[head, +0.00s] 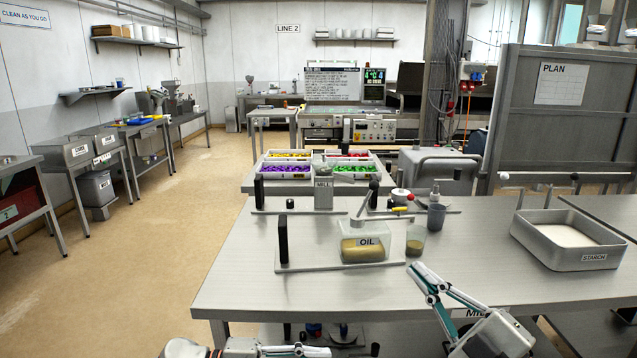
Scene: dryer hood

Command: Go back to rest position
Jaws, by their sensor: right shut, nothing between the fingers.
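My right gripper (419,271) reaches in from the bottom right over the front of the grey work table (260,285). Its fingers are shut and empty, just in front of the small beaker (414,240) and the clear OIL container (372,243). It looks clear of both, though its height above the table is hard to judge. My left gripper (322,351) lies low at the bottom edge, in front of the table's front edge. It is partly cut off, and its finger opening cannot be made out.
A grey STARCH tray (590,260) stands at the table's right. Black upright posts (283,240) stand on plates at the left. A MILK container (323,195) and a grey cup (436,216) stand farther back. The table's front left is bare. Open floor (150,270) lies left.

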